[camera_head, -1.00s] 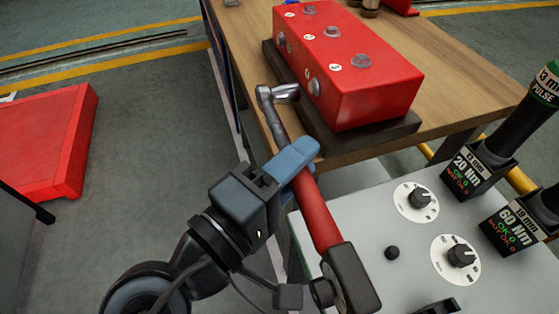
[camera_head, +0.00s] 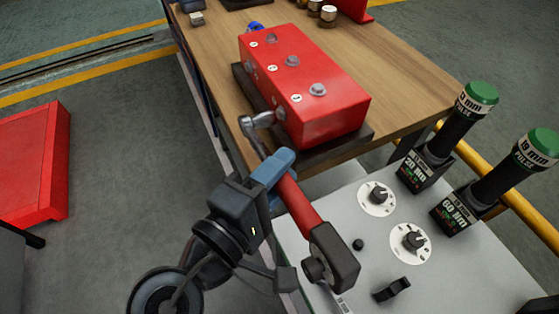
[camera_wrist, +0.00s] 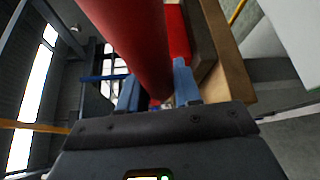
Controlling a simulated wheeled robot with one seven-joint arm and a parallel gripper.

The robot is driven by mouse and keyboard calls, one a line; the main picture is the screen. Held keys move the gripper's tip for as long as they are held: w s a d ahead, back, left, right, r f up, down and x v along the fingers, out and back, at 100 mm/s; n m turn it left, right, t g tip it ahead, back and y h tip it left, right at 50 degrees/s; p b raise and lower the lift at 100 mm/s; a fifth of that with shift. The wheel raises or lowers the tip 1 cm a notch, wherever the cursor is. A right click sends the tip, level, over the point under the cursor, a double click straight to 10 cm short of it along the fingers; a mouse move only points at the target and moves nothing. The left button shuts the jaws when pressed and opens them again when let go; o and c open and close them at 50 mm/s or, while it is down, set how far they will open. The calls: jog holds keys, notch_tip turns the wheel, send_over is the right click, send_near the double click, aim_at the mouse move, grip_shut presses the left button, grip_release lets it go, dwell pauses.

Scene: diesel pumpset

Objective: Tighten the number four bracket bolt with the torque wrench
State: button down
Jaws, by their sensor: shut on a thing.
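My gripper (camera_head: 268,172) is shut with its blue fingers around the red handle of the torque wrench (camera_head: 298,203). The wrench runs from a dark end block at lower right up to a metal head (camera_head: 259,119) at upper left. The head is at the near left side of the red block (camera_head: 325,105), close to a side bolt (camera_head: 281,113); I cannot tell if it is seated on it. Other bolts (camera_head: 318,89) sit on the block's top beside small numbered labels, too small to read surely. In the wrist view the red handle (camera_wrist: 128,35) passes between the fingers (camera_wrist: 157,94).
The red block rests on a dark base on a wooden table (camera_head: 410,95). A grey panel (camera_head: 330,250) with dials and two green-capped tools in holders (camera_head: 430,150) stands close at right. A red box (camera_head: 35,165) is on the floor at left.

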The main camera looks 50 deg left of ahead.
jog(key=shift+w+a+r+n+g+p, duration=0.15)
jog(key=shift+r+n+p, duration=0.3)
jog(key=shift+p, duration=0.8)
jog(key=shift+s+a+r+n+g+p, duration=0.15)
jog(key=shift+r+p, duration=0.45)
jog(key=shift+p, duration=0.7)
jog(key=shift+w+a+r+n+g+p, duration=0.1)
jog(key=shift+r+n+g+p, duration=0.3)
jog(key=shift+p, duration=0.85)
jog(key=shift+w+a+r+n+h+p, duration=0.1)
jog(key=shift+a+r+n+h+p, duration=0.2)
jog(key=shift+p, duration=0.35)
jog(key=shift+d+r+h+p, duration=0.1)
jog(key=shift+r+p, duration=0.3)
jog(key=shift+p, duration=0.2)
jog(key=shift+w+a+r+n+g+h, duration=0.15)
jog(key=shift+a+r+n+g+h, duration=0.2)
jog(key=shift+a+r+n, duration=0.3)
jog(key=shift+w+a+r+n+g+h, duration=0.15)
jog(key=shift+a+r+n+g+h, duration=0.1)
jog(key=shift+a+r+n+h, duration=0.35)
jog(key=shift+w+d+r, duration=0.1)
jog(key=shift+w+d, duration=0.05)
jog(key=shift+d, duration=0.05)
jog(key=shift+w+d, duration=0.15)
jog(key=shift+w, duration=0.4)
jog(key=shift+b, duration=0.3)
jog(key=shift+s+d+f+m+y+b, duration=0.15)
jog(key=shift+d+f+m+y+b, duration=0.45)
jog(key=shift+b, duration=0.4)
